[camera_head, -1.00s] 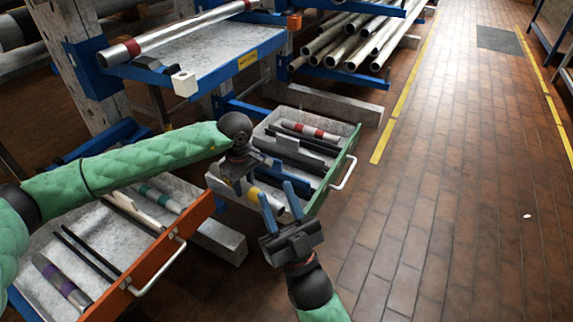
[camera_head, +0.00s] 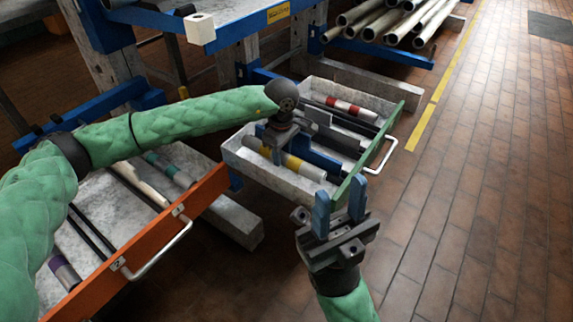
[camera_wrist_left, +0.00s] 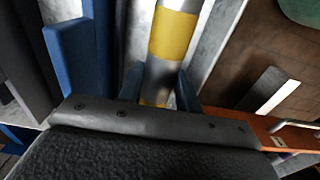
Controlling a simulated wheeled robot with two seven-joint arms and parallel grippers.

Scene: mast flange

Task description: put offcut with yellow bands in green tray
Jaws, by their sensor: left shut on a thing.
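The offcut with yellow bands (camera_head: 306,168) is a grey pipe piece lying low inside the green tray (camera_head: 268,179), along its near wall. The tray is a pulled-out grey drawer with a green front. My left gripper (camera_head: 279,153) reaches down into the tray and is shut on the offcut. The left wrist view shows the offcut's yellow band (camera_wrist_left: 173,35) and a blue finger on each side of the pipe. Whether the offcut touches the tray floor is hidden. My right gripper (camera_head: 340,205) is open and empty, in front of the tray's near right corner.
The green tray also holds dark bars and a pipe with red bands (camera_head: 350,107). An orange-fronted drawer (camera_head: 150,245) with several offcuts stands to the left. A shelf (camera_head: 235,25) is above. The brick floor to the right is clear.

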